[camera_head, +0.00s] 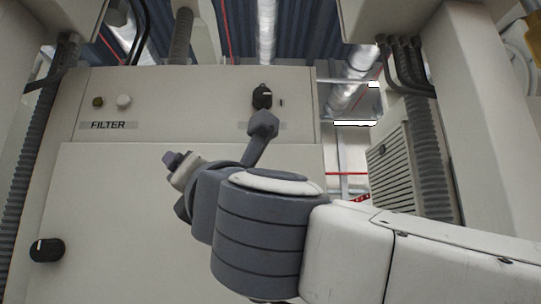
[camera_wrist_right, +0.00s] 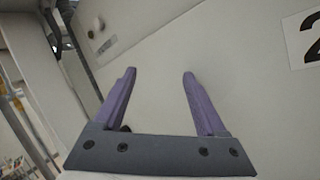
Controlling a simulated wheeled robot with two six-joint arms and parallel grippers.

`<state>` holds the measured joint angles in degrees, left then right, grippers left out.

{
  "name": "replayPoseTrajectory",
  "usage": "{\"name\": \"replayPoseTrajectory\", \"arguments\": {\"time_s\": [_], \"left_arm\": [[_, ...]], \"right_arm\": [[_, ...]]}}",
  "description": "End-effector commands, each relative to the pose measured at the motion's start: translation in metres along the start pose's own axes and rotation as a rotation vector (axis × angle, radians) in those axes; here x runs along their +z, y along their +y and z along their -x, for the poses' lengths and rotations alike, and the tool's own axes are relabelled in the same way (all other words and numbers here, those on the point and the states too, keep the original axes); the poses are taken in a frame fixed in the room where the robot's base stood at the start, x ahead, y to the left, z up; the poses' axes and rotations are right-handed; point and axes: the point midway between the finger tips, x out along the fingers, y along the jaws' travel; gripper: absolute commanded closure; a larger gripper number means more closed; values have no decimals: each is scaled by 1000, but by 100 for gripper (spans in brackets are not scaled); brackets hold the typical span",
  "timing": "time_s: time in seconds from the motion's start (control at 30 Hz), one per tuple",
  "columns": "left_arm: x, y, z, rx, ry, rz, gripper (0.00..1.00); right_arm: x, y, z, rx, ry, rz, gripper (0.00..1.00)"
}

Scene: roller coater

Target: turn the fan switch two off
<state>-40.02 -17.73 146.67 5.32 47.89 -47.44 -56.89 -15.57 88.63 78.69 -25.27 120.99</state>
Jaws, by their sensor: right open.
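A black rotary knob (camera_head: 262,97) sits at the upper right of the pale panel, and its label below is mostly hidden by my right arm. A second black knob (camera_head: 47,250) is at the lower left. I cannot tell which is fan switch two, as no fan label is readable. A large dark "2" sign (camera_wrist_right: 308,38) shows at the right of the right wrist view. My right gripper (camera_wrist_right: 159,73) is open and empty, its two purple fingers apart in front of the panel. In the head view my right arm crosses the panel just below the upper knob. My left gripper is out of view.
A FILTER label (camera_head: 108,126) lies under a brass button (camera_head: 97,101) and a white button (camera_head: 124,101) at the upper left. A vented grey box (camera_head: 395,170) and dark hoses (camera_head: 405,62) stand to the right. The lower panel face is flat.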

Motion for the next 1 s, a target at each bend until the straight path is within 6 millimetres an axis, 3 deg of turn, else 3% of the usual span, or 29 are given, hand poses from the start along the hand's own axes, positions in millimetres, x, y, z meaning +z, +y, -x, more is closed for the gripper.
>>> {"name": "replayPoseTrajectory", "arguments": {"time_s": [0.33,0.5,0.7,0.83,1.0], "left_arm": [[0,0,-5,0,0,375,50],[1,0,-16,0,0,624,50],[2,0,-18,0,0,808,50],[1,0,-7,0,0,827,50],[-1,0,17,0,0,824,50]], "right_arm": [[77,-14,15,-165,-282,322,26],[100,-20,30,-260,-419,577,26],[122,-18,42,-336,-526,753,26],[133,-17,36,-346,-537,771,26],[150,-18,13,-346,-535,772,26]]}}
